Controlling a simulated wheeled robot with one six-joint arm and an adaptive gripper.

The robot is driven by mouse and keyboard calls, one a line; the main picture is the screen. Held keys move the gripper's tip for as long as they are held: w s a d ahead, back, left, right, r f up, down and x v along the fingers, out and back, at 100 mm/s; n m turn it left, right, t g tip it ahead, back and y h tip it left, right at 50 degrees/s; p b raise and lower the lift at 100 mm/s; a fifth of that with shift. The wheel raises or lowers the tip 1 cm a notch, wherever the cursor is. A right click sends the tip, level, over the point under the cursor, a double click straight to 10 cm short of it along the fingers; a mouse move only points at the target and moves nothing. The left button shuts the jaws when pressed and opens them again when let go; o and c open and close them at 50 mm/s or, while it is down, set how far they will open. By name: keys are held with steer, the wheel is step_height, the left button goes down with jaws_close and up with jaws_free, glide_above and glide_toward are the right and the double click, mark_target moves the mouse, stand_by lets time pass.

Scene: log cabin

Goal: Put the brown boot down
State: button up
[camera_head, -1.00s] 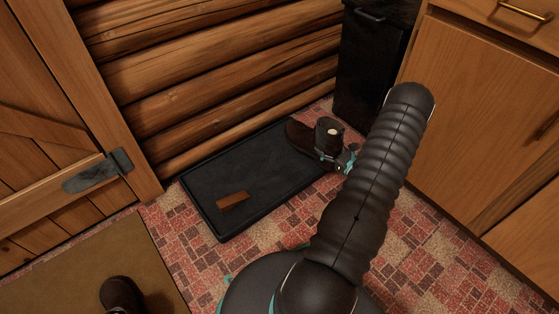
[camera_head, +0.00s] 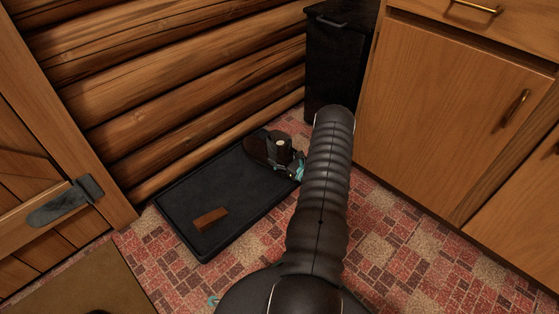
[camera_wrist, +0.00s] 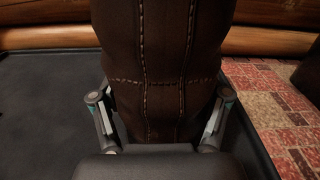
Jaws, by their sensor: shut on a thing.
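The brown boot (camera_head: 256,151) is at the far right end of the black tray (camera_head: 185,208), its toe pointing left. In the wrist view the boot's stitched dark brown leather (camera_wrist: 160,60) fills the middle, upright between the fingers. My gripper (camera_head: 288,168) is shut on the boot; in the wrist view its fingers (camera_wrist: 160,118) press on both sides of it. The boot's sole is hidden in the wrist view, and I cannot tell whether it touches the tray.
A small brown block (camera_head: 210,219) lies near the tray's front. A log wall (camera_head: 190,80) runs behind the tray. A black bin (camera_head: 338,65) and wooden cabinets (camera_head: 445,110) stand to the right. A wooden door (camera_head: 40,160) is at left. Patterned floor (camera_head: 400,240) is clear in front.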

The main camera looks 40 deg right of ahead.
steer(key=shift+f, duration=0.8)
steer(key=o, duration=1.7)
steer(key=shift+s, duration=0.1)
steer(key=s, duration=0.8)
steer(key=s+d+p, duration=0.1)
steer(key=s, duration=0.2)
steer(key=shift+s, duration=0.4)
